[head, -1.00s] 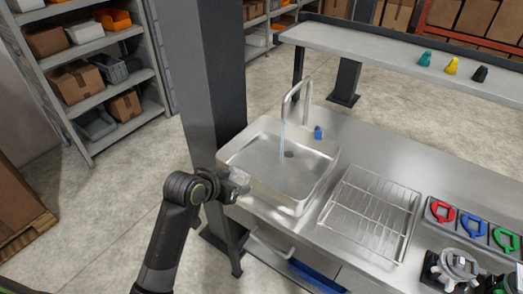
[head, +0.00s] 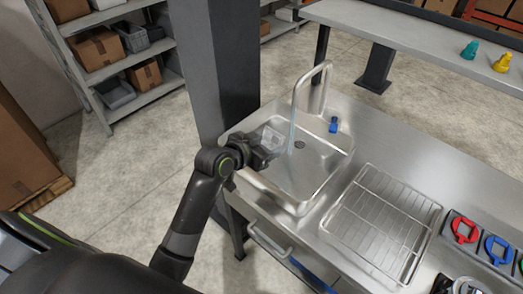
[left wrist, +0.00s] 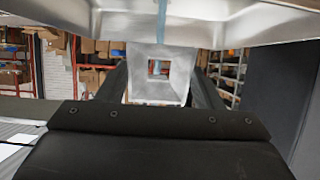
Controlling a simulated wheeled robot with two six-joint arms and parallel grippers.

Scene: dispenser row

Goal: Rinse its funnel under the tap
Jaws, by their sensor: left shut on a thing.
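The tap (head: 312,72) is running. A thin stream of water (head: 292,132) falls into the sink just right of the funnel in the head view. In the left wrist view the stream (left wrist: 162,20) lines up with the funnel, but I cannot tell if it touches it. My right gripper is not in view.
A dark pillar (head: 228,70) stands close to my left arm.

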